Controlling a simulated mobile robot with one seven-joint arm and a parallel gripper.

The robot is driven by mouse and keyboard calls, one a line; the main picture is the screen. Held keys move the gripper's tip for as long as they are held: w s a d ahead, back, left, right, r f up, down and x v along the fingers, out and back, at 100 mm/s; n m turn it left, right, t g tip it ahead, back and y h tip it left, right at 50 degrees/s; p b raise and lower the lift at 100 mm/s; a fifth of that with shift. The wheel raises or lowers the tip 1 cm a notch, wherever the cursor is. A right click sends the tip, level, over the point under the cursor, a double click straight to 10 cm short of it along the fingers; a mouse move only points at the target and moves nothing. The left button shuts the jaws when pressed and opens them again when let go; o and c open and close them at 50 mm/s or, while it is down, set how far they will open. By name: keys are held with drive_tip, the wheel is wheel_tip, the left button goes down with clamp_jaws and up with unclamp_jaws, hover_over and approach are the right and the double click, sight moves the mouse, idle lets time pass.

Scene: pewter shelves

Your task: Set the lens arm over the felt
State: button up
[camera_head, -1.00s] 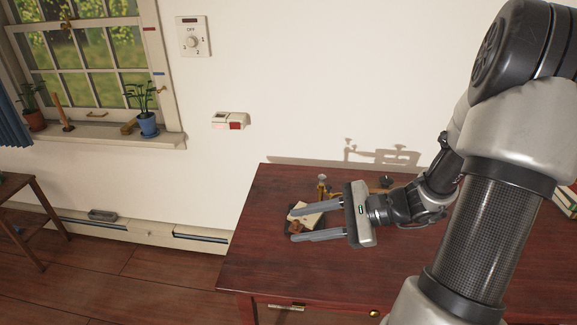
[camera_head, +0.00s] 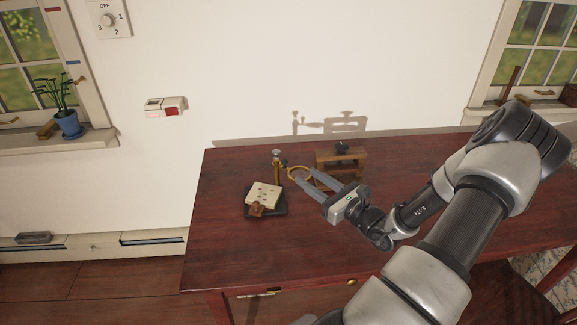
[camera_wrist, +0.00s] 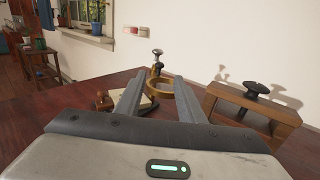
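The lens arm, a brass ring (camera_head: 291,176) beside a brass post with a pale knob (camera_head: 277,168), points right, towards the wooden stand. The felt, a cream spotted pad (camera_head: 263,192), lies on a dark square base (camera_head: 273,211) left of the ring; the ring is not over it. My gripper (camera_head: 306,176) is open, its fingers reaching to the ring from the right. In the wrist view the brass ring (camera_wrist: 158,88) shows between the fingers and past the right one, which partly hides it. I cannot tell whether a finger touches it.
A small reddish-brown block (camera_head: 256,210) sits at the felt's front edge. A wooden stand with a dark knob (camera_head: 341,158) is close behind my gripper, right of the ring. The red-brown table (camera_head: 225,240) is clear at the front and left.

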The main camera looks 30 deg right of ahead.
sight(287, 163)
drive_tip(key=w, duration=0.3)
drive_tip(key=w+a, duration=0.1)
drive_tip(key=w, duration=0.2)
drive_tip(key=w+b, duration=0.1)
drive_tip(key=w, duration=0.2)
drive_tip(key=shift+w+a, duration=0.2)
drive_tip(key=shift+a, duration=0.1)
clamp_jaws()
